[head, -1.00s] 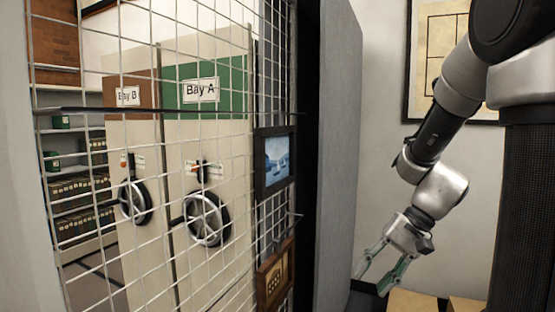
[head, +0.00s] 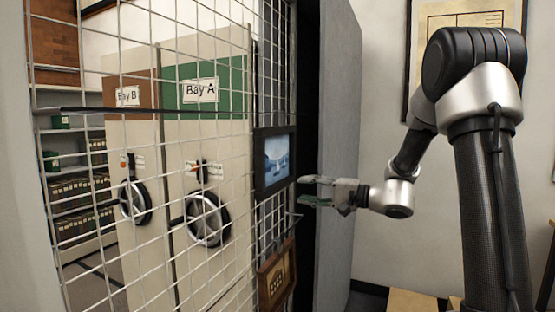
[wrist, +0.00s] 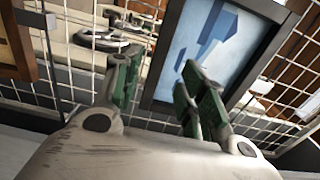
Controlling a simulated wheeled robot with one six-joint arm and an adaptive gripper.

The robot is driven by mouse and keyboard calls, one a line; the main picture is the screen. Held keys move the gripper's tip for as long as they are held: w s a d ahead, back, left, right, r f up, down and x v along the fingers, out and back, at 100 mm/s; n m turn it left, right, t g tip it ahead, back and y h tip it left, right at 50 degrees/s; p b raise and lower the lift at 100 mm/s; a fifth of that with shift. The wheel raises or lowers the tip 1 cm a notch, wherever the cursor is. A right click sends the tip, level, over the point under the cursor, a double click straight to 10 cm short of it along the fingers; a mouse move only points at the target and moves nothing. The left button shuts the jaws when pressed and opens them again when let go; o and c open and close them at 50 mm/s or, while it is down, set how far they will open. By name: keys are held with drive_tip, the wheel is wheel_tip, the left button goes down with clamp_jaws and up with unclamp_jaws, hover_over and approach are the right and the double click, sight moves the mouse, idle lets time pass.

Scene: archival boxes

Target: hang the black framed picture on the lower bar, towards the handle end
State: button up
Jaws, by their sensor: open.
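The black framed picture (head: 274,160), with a blue image, hangs upright against the wire mesh rack near its right edge. It also shows in the wrist view (wrist: 208,42), tilted by the camera angle. My gripper (head: 312,191) is open and empty, close to the right of the picture's lower right edge. In the wrist view its green-padded fingers (wrist: 157,85) are apart, with the frame beyond them; no contact is clear. A dark upper bar (head: 150,110) crosses the mesh. A short bar end (head: 298,215) shows below the picture; the rest of the lower bar is hard to make out.
A brown framed piece (head: 276,273) hangs low on the mesh, below the black frame. Behind the mesh stand cabinets marked Bay A (head: 200,90) and Bay B with handwheels (head: 207,218). A grey panel (head: 338,150) stands close behind my gripper.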

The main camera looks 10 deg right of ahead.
sight(281, 186)
drive_tip(key=shift+x, duration=3.65)
